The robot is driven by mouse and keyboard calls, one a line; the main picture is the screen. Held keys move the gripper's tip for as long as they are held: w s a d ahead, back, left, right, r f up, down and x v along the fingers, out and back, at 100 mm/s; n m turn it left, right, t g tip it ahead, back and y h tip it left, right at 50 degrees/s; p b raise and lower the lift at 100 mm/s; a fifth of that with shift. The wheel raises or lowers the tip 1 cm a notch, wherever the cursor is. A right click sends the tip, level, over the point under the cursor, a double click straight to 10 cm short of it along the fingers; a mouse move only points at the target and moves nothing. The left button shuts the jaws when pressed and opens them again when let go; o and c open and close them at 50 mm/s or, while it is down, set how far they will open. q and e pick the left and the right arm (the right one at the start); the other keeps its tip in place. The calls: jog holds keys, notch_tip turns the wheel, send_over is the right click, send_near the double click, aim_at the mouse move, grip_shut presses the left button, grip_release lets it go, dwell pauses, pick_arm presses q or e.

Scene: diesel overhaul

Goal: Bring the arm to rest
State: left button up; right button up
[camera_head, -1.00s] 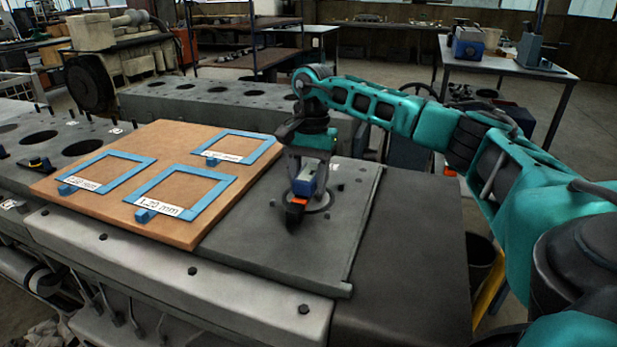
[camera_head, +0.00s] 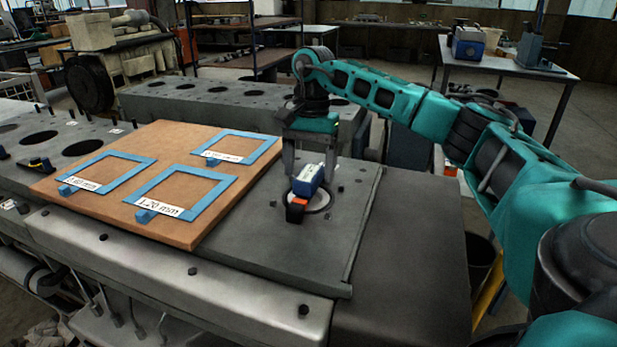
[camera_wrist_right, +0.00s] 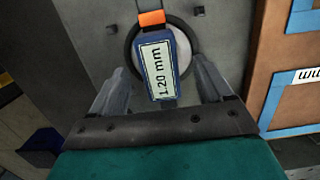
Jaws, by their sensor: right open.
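My right gripper (camera_head: 310,172) is open above the grey plate, its two fingers apart on either side of a blue measuring device. The blue device (camera_head: 308,181), with an orange band and a black end, sits at the round disc (camera_head: 318,200) on the grey plate (camera_head: 265,242). In the right wrist view the device (camera_wrist_right: 163,66) shows a label reading 1.20 mm, with clear gaps to both fingers. My right arm (camera_head: 400,105) reaches in from the right. My left gripper is not in view.
A brown board (camera_head: 110,212) with several blue frames, one labelled 1.20 mm (camera_head: 159,206), lies left of the plate. Engine blocks with round bores (camera_head: 225,98) stand behind and left. A table (camera_head: 500,65) with tools stands at the back right. A dark surface (camera_head: 400,270) lies right of the plate, clear.

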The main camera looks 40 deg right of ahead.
notch_tip(320, 180, up, 10)
jog(key=d+p, duration=0.1)
jog(key=shift+w+f, duration=0.15)
jog(key=shift+w, duration=0.15)
